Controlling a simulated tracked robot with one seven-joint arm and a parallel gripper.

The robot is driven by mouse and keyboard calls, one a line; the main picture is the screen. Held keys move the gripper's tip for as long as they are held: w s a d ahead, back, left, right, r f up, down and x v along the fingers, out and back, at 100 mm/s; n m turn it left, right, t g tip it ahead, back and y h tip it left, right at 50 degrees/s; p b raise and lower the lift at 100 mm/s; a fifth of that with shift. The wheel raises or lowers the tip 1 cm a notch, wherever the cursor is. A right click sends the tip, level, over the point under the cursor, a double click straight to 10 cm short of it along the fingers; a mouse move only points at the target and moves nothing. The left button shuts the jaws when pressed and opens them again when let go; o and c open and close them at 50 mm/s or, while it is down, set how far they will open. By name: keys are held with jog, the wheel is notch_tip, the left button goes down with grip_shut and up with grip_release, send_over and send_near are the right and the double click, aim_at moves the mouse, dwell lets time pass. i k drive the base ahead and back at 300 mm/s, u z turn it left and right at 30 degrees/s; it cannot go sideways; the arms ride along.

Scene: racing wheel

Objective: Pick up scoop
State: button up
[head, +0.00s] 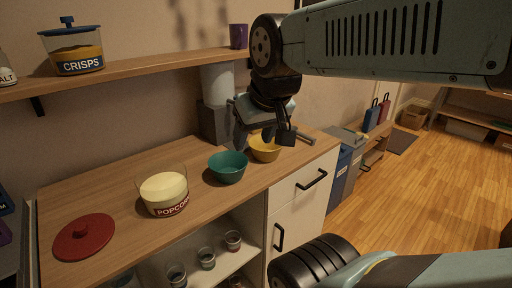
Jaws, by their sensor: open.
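A thin grey handle (305,138), which looks like the scoop's, lies on the wooden counter just right of and behind the yellow bowl. The rest of it is hidden by my gripper and the bowl. My gripper (264,139) points down, open and empty, with its fingers spread in front of and above the yellow bowl (264,153). The right finger shows close to the left end of the handle; I cannot tell whether they touch.
A teal bowl (228,168) and an open clear popcorn container (164,190) stand left of the yellow bowl. A red lid (84,237) lies at the counter's left. A shelf (150,69) with a crisps jar (73,50) and purple cup (238,36) runs above. A grey appliance (214,122) stands behind.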

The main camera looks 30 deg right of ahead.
aim_at(299, 133)
jog(key=u, duration=1.3)
jog(key=i, duration=0.1)
jog(key=z, duration=2.75)
jog(key=k, duration=0.7)
jog(key=z, duration=0.55)
jog(key=i, duration=1)
jog(key=u, duration=0.05)
